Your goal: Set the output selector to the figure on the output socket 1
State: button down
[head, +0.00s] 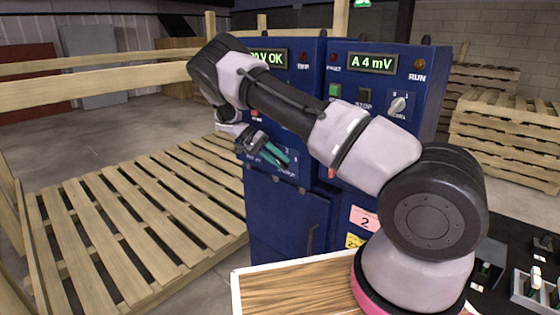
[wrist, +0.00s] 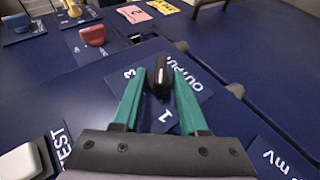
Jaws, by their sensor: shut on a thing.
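The output selector is a black knob (wrist: 161,77) on a blue plate lettered OUTPUT (wrist: 198,82). The figures 3 and 1 show on the plate; other marks are hidden by my fingers. My gripper (wrist: 160,82) is shut on the knob, one teal finger on each side. A small pale mark shows on the knob, but I cannot tell surely which figure it points to. In the head view my gripper (head: 282,160) is at the lower left panel of the blue cabinet. A pink card with a 2 (head: 364,217) is on the cabinet; it also shows in the wrist view (wrist: 131,14).
Red (wrist: 92,35), blue (wrist: 72,9) and orange (wrist: 15,22) parts stand on the panel in the wrist view. A yellow card (head: 355,241) sits below the pink one. The right display (head: 370,62) reads A 4 mV. A slatted wooden platform (head: 130,205) lies left of the cabinet.

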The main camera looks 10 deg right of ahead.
jog(key=shift+w+f+g+h, duration=0.1)
jog(key=shift+f+g+h, duration=0.1)
jog(key=shift+g+h, duration=0.35)
jog(key=shift+a, duration=0.1)
jog(key=c, duration=0.8)
grip_release()
jog(key=v, duration=1)
jog(key=shift+w+a, duration=0.2)
jog(key=shift+a, duration=0.1)
jog(key=shift+s, duration=0.1)
